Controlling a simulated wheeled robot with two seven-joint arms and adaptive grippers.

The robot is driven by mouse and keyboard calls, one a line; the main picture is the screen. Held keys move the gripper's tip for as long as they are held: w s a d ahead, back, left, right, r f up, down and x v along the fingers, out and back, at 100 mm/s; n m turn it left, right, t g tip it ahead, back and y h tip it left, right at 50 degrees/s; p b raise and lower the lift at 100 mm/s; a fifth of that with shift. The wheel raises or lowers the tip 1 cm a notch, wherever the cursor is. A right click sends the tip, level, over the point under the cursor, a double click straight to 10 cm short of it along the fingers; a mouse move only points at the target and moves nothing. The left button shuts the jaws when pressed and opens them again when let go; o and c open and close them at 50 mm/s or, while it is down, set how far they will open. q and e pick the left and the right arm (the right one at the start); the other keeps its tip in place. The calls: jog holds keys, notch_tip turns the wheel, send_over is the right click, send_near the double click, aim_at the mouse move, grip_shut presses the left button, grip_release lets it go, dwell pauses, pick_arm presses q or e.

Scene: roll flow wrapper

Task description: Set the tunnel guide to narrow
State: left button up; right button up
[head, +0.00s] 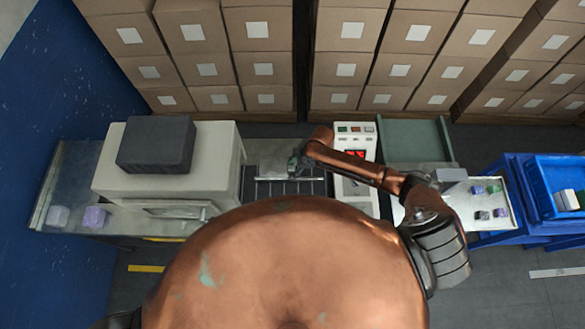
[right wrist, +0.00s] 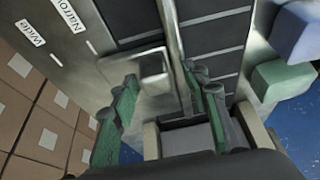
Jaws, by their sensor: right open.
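In the right wrist view, a plate bears a "Narrow" label (right wrist: 68,14) and a "Wide" label (right wrist: 30,36). The tunnel guide shows as a metal bar (right wrist: 172,35) over a dark slatted belt, with a squarish grey handle (right wrist: 153,66) beside it. My right gripper (right wrist: 160,75) is open, its two green fingers on either side of the handle. Whether they touch it I cannot tell. In the head view my right gripper (head: 294,164) is over the back of the belt, small and partly hidden by its arm. Which label the guide lines up with is unclear. My left gripper is out of sight.
A control panel (head: 352,190) with a red display stands just right of the belt (head: 285,189). A large beige machine housing (head: 215,165) is on the left. A side table (head: 478,190) with small blocks and a blue crate (head: 552,190) are on the right. Stacked cartons line the back.

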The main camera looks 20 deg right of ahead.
jog(key=v, duration=1.2)
dwell(0.3)
